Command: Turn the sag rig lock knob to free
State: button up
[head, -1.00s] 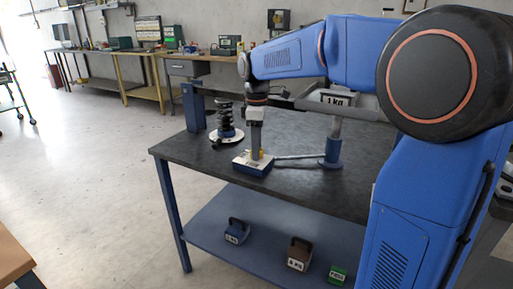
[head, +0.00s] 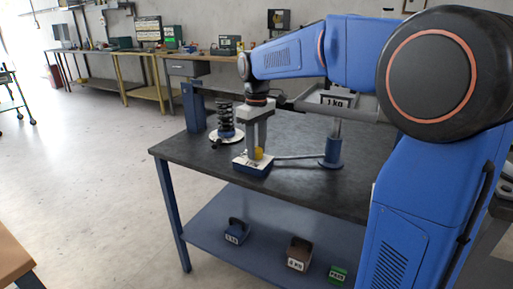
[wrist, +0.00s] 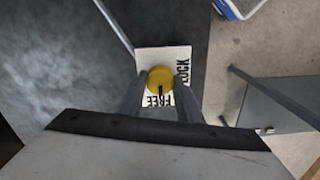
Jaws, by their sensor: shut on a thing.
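The yellow lock knob (head: 259,153) sits on the small blue rig base (head: 252,168) at the table's front. It also shows in the wrist view (wrist: 158,76) on a white plate (wrist: 178,56) marked LOCK at the right and FREE at the bottom. A dark pointer line on the knob points down the picture, towards FREE. My gripper (head: 256,151) points straight down and is shut on the knob, a finger on each side. The fingers hide part of the plate in the wrist view.
A grey rod (head: 300,156) runs right to a blue stand (head: 331,152).

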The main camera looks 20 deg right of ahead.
dwell(0.4)
jog(key=o, duration=1)
jog(key=shift+o, duration=0.2)
jog(key=shift+r, duration=0.1)
notch_tip(320, 180, up, 17)
jog(key=shift+r, duration=0.15)
